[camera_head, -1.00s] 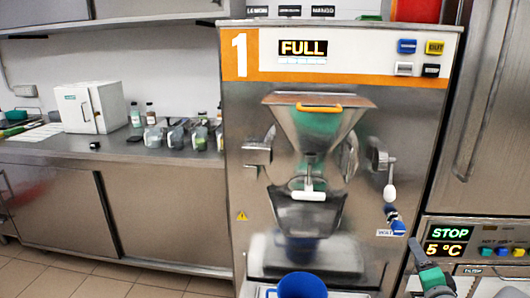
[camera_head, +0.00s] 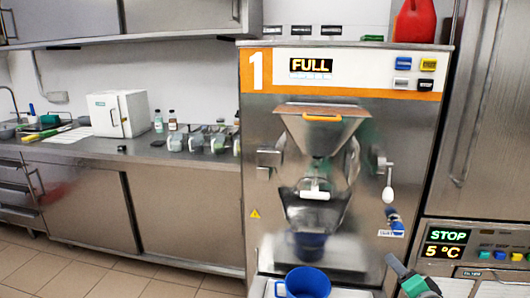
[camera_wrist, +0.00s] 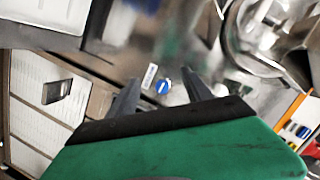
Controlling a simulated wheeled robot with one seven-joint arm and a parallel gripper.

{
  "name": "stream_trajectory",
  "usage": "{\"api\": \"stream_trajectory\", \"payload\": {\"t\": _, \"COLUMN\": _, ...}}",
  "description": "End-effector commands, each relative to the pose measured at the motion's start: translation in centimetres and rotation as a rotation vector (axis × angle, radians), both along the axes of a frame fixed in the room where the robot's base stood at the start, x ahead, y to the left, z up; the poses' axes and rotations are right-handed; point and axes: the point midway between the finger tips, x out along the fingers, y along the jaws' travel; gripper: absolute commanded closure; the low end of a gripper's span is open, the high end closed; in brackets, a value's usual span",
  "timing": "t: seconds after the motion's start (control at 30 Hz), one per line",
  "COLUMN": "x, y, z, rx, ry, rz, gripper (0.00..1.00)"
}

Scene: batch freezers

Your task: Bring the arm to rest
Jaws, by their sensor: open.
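My gripper shows at the lower right of the head view (camera_head: 392,262), in front of the machine and right of the blue jug. In the wrist view its two dark fingers (camera_wrist: 160,92) are spread apart with nothing between them. Beyond them, a round blue knob (camera_wrist: 163,86) with a white mark sits on the metal front of the machine. The batch freezer (camera_head: 262,150) bears the number 1 and a FULL display. Its steel hopper and spout are in the middle of its front. Much of my arm is out of the head view.
A blue jug (camera_head: 306,284) stands at the front of the machine, below the spout. A steel cabinet with a STOP 5 °C panel (camera_head: 447,243) stands at the right. A counter (camera_head: 80,150) with a white box (camera_head: 118,113) and several small containers runs along the left. The floor there is clear.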

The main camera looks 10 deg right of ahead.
Motion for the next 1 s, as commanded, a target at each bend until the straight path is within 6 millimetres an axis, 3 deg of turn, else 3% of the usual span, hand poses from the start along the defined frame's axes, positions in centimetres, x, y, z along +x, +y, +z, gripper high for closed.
{"api": "stream_trajectory", "payload": {"t": 0.13, "x": 1.4, "y": 5.6, "z": 0.9, "rx": -0.090, "ry": 0.135, "rz": 0.150, "gripper": 0.42}}
{"api": "stream_trajectory", "payload": {"t": 0.27, "x": 1.4, "y": 11.7, "z": 1.4, "rx": -0.209, "ry": 0.305, "rz": 0.316, "gripper": 0.42}}
{"api": "stream_trajectory", "payload": {"t": 0.37, "x": -0.2, "y": 16.9, "z": 2.4, "rx": -0.334, "ry": 0.468, "rz": 0.463, "gripper": 0.42}}
{"api": "stream_trajectory", "payload": {"t": 0.5, "x": -6.0, "y": 23.2, "z": 5.5, "rx": -0.540, "ry": 0.734, "rz": 0.656, "gripper": 0.42}}
{"api": "stream_trajectory", "payload": {"t": 0.6, "x": -10.6, "y": 25.3, "z": 7.6, "rx": -0.635, "ry": 0.880, "rz": 0.735, "gripper": 0.42}}
{"api": "stream_trajectory", "payload": {"t": 0.7, "x": -13.8, "y": 26.2, "z": 8.8, "rx": -0.677, "ry": 0.970, "rz": 0.773, "gripper": 0.42}}
{"api": "stream_trajectory", "payload": {"t": 0.8, "x": -15.2, "y": 26.3, "z": 9.1, "rx": -0.688, "ry": 1.008, "rz": 0.785, "gripper": 0.42}}
{"api": "stream_trajectory", "payload": {"t": 1.0, "x": -15.4, "y": 26.3, "z": 8.8, "rx": -0.687, "ry": 1.015, "rz": 0.785, "gripper": 0.42}}
